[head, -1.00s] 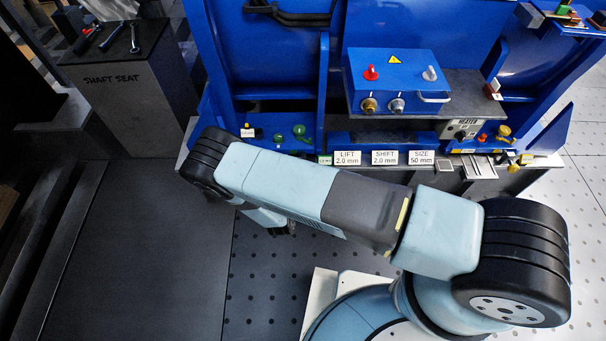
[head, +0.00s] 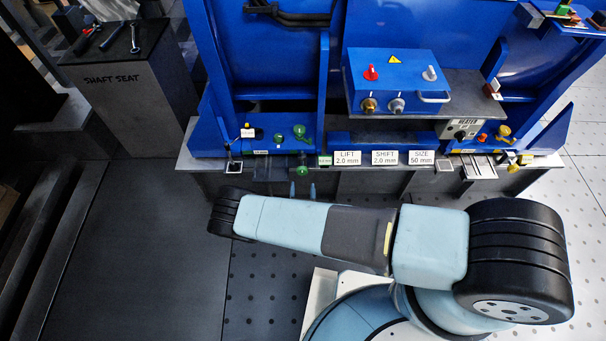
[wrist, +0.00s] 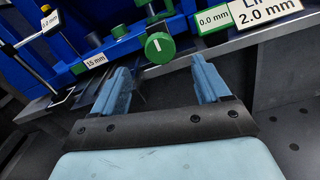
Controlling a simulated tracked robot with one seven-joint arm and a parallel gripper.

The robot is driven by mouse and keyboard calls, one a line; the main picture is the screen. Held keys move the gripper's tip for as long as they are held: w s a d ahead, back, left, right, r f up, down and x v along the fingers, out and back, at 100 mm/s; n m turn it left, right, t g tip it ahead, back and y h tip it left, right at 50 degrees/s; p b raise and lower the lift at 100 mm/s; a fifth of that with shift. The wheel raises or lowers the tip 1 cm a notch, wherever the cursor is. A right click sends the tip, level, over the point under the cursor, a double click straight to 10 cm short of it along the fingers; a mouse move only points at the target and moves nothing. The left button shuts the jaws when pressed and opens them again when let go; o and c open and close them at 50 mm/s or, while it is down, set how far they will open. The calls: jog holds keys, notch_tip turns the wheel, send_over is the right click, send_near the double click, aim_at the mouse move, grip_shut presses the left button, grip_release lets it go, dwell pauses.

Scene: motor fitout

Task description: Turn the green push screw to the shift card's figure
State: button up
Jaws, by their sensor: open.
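A round green knob with a white line, which looks like the push screw (head: 303,171), sticks out at the front edge of the bench; the wrist view shows it face-on (wrist: 160,47). A green readout beside it reads 0.0 mm (wrist: 213,20). The shift card (head: 384,158) reads 2.0 mm. My gripper (head: 302,189) is open and empty just in front of the knob. In the wrist view its blue fingertips (wrist: 160,68) stand left and right of the knob, apart from it.
Other green knobs (head: 299,130) stand behind on the blue frame. Lift (head: 347,158) and size (head: 421,157) cards flank the shift card. A blue control box (head: 397,80) sits above. The shaft seat pedestal (head: 128,85) is at left. The dark floor at left is clear.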

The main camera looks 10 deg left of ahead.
aim_at(303, 173)
jog(key=x, duration=0.7)
jog(key=shift+w, duration=0.35)
jog(key=c, duration=0.9)
jog(key=shift+d, duration=0.1)
jog(key=shift+c, duration=0.8)
jog(key=shift+m, duration=0.3)
